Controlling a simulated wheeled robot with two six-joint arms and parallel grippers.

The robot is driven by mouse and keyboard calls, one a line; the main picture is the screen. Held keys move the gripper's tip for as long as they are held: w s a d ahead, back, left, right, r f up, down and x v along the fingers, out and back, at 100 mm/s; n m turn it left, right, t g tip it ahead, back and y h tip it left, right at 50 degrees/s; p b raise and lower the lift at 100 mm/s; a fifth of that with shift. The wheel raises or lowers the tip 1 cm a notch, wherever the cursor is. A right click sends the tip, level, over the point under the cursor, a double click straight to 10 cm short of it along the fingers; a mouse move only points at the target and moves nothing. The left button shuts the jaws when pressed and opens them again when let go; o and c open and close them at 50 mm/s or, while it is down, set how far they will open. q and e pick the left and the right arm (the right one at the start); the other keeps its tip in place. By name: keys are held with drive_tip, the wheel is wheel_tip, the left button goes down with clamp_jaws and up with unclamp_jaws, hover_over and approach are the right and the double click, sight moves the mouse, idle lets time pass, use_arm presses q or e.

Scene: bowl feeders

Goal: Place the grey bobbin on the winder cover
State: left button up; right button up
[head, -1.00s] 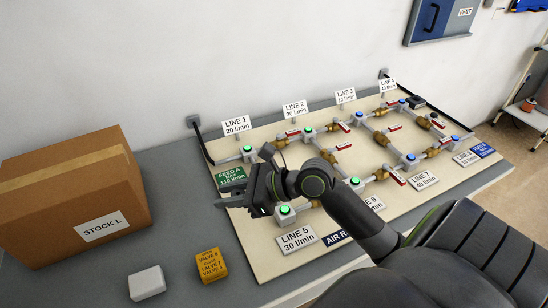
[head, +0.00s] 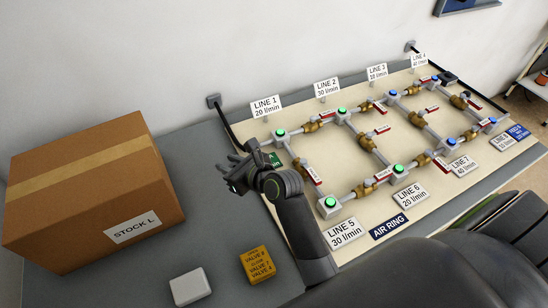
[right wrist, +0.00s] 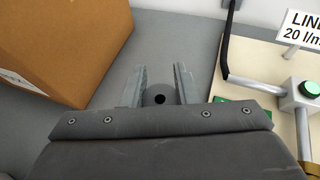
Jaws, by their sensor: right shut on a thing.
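I see nothing that I can make out as the winder cover. My left gripper is not in view.
A cardboard box (head: 95,195) marked STOCK L stands at the left. A pale board (head: 330,172) with pipes and valves fills the right. A white block (head: 187,286) and a yellow labelled block (head: 257,265) lie in front.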

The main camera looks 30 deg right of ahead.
wheel_tip(320, 180, down, 6)
drive_tip(key=shift+s+r+b, duration=0.1)
drive_tip(key=shift+r+b, duration=0.15)
drive_tip(key=shift+b, duration=0.2)
wheel_tip(320, 180, down, 4)
drive_tip(key=shift+f+b, duration=0.25)
drive_tip(key=shift+b, duration=0.2)
drive_tip(key=shift+f, duration=0.1)
drive_tip(key=o, duration=0.9)
drive_tip(key=shift+o, duration=0.2)
